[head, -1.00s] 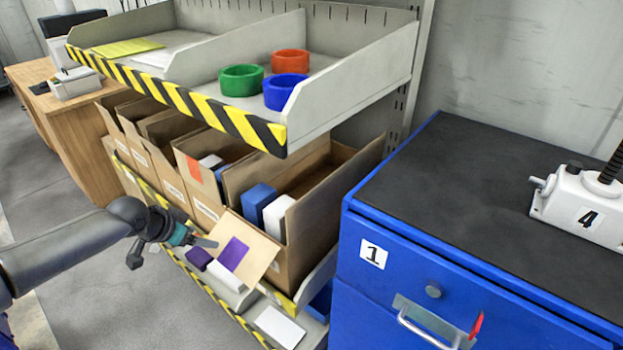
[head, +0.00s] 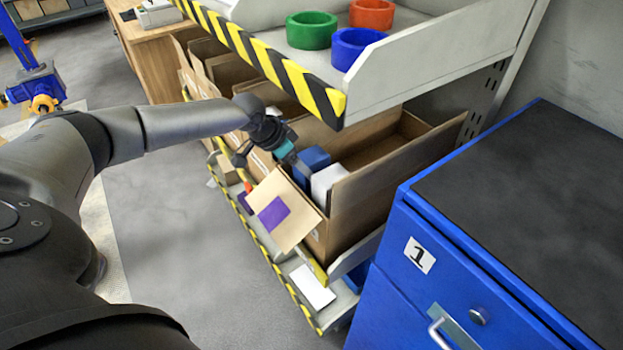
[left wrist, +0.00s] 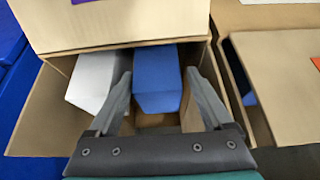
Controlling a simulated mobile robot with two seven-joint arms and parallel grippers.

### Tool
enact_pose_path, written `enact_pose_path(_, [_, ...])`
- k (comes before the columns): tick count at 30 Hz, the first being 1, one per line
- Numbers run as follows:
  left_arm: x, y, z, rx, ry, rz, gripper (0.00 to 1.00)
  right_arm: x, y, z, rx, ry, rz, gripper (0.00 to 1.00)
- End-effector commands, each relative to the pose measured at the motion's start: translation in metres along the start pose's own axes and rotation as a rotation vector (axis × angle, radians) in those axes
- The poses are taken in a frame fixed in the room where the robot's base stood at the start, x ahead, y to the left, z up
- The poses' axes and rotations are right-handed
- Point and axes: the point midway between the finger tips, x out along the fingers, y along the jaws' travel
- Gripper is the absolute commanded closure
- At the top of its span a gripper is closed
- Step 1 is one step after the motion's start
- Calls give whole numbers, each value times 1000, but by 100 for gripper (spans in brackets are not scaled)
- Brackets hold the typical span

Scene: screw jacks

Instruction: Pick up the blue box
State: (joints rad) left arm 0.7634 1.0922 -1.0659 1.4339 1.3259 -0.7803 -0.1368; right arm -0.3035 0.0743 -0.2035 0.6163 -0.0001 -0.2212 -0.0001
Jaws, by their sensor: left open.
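The blue box (head: 317,158) stands in an open cardboard bin (head: 362,203) on the middle shelf, beside a white box (head: 326,184). My left gripper (head: 300,166) is at the bin's front, close to the blue box and partly covering it. In the left wrist view, the blue box (left wrist: 157,78) shows between the open fingers of my left gripper (left wrist: 158,78), with the white box (left wrist: 92,78) to its left. One finger shows near the gap between the two boxes. I cannot tell how deep the fingers reach or whether they touch. My right gripper is not in view.
The striped upper shelf (head: 345,100) overhangs the bins and holds green (head: 311,32), blue (head: 357,48) and red (head: 371,14) rings. A front flap (head: 297,220) with a purple square tilts outward. A blue cabinet (head: 395,290) stands at the right. Open floor lies left.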

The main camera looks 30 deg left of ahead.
Motion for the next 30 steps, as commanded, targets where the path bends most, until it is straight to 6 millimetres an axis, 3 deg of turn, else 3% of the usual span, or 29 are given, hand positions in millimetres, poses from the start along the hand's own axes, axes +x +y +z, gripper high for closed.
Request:
enact_pose_path(5, [12,1,-1,0,1,0,16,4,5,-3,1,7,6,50])
enact_pose_path(13, [49,3,-5,-2,1,0,16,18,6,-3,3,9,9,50])
enact_pose_path(23, [55,3,-5,-1,1,-1,16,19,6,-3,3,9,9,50])
enact_pose_path(30, [55,3,-5,-1,0,-1,40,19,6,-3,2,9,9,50])
